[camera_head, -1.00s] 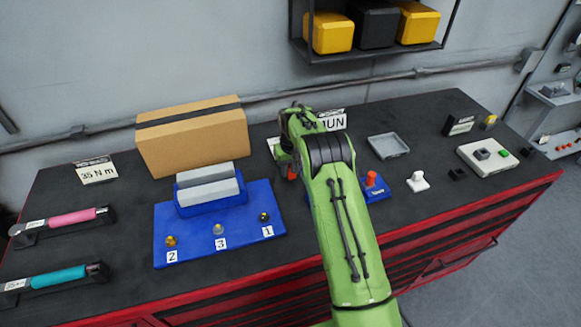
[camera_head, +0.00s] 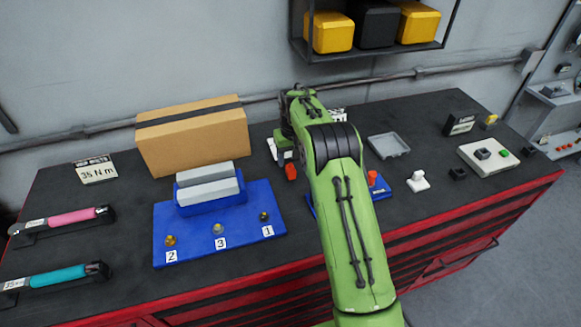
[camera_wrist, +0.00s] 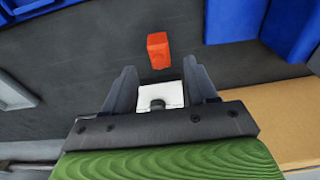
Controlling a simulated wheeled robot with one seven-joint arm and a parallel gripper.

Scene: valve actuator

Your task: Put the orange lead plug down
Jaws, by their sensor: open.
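The orange lead plug (camera_head: 291,172) is a small orange block on the dark bench top, between the two blue stands. In the wrist view the plug (camera_wrist: 158,52) lies ahead of the fingertips, apart from them. My gripper (camera_wrist: 160,76) is open, with nothing held between its fingers. A white piece with a dark round knob (camera_wrist: 158,98) shows in the gap between the fingers; I cannot tell how far below them it is. In the head view my gripper (camera_head: 286,148) is mostly hidden by my green arm, just behind the plug.
A blue stand with numbered fittings (camera_head: 190,250) is to the left, a cardboard box (camera_head: 195,145) behind it. A second blue stand (camera_head: 392,188) with an orange-red knob is right of my arm. A grey tray (camera_head: 388,146) stands further right. Bare bench lies around the plug.

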